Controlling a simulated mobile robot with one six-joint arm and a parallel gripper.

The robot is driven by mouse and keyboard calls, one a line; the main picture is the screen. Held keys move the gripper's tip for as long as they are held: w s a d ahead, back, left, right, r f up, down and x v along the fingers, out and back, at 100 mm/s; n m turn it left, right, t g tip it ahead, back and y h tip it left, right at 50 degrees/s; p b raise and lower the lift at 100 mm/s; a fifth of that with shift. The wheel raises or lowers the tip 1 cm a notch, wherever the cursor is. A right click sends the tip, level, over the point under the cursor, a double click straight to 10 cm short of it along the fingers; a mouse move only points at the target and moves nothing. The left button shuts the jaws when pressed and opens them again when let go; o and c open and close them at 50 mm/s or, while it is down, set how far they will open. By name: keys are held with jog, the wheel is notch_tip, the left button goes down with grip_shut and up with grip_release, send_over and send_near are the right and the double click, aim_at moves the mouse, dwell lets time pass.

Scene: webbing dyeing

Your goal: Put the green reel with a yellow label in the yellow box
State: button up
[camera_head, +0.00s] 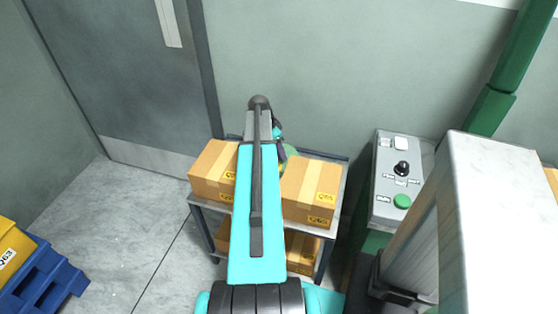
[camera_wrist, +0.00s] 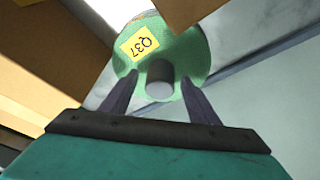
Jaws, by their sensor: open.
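The green reel (camera_wrist: 191,55) with a yellow label (camera_wrist: 140,44) reading Q37 is in the wrist view, with a grey round hub end (camera_wrist: 159,88) facing me. My gripper (camera_wrist: 157,84) is open, its two dark fingers on either side of the hub. I cannot tell whether they touch the reel. In the head view my arm covers most of the reel; a bit of green (camera_head: 291,149) shows between the cartons on the cart. A yellow box (camera_head: 12,243) marked Q63 shows at the left edge, on a blue pallet.
A cardboard carton (camera_head: 212,172) stands left of the reel and another (camera_head: 310,188) stands right, on a grey cart (camera_head: 335,200). More cartons sit on its lower shelf. A control panel (camera_head: 385,205) is to the right. The floor (camera_head: 130,220) at left is clear up to the blue pallet (camera_head: 45,287).

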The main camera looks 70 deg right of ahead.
dwell(0.5)
grip_shut()
